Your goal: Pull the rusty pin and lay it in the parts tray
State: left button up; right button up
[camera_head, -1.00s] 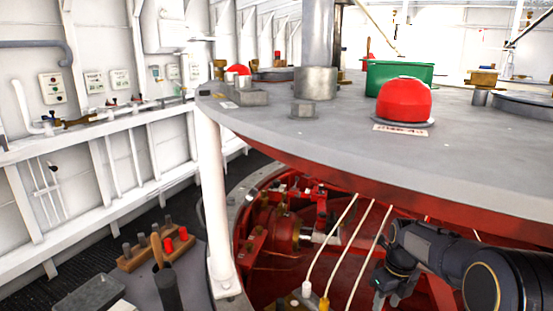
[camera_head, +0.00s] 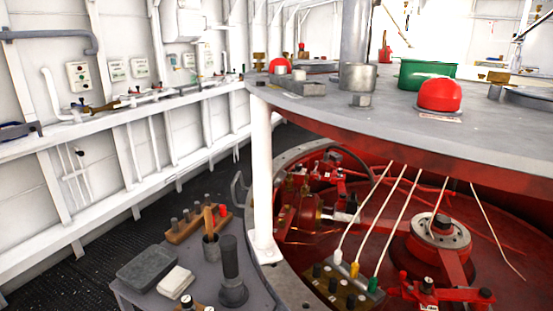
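A small brownish stub (camera_head: 441,221) stands in the middle of the grey ring-shaped hub (camera_head: 425,237) inside the red well; it may be the rusty pin, but it is too small to be sure. A dark grey shallow rectangular box (camera_head: 148,267) lies on the grey side table at the lower left; it may be the parts tray, and I cannot make out anything in it. Neither of my grippers is in view.
The side table also holds a white pad (camera_head: 175,282), a dark upright handle (camera_head: 230,270), a cup with a wooden handle (camera_head: 211,245) and a wooden peg rack (camera_head: 192,227). A white post (camera_head: 262,180) and the grey round deck (camera_head: 385,115) stand beside and over the well.

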aim_at(150, 271)
jog(key=k+l+u, duration=0.1)
jog(key=l+u, duration=0.2)
jog(key=l, duration=0.15)
jog(key=k+l+u, duration=0.25)
jog(key=l, duration=0.15)
jog(key=k+l+u, duration=0.1)
jog(key=l+u, duration=0.2)
jog(key=l, duration=0.1)
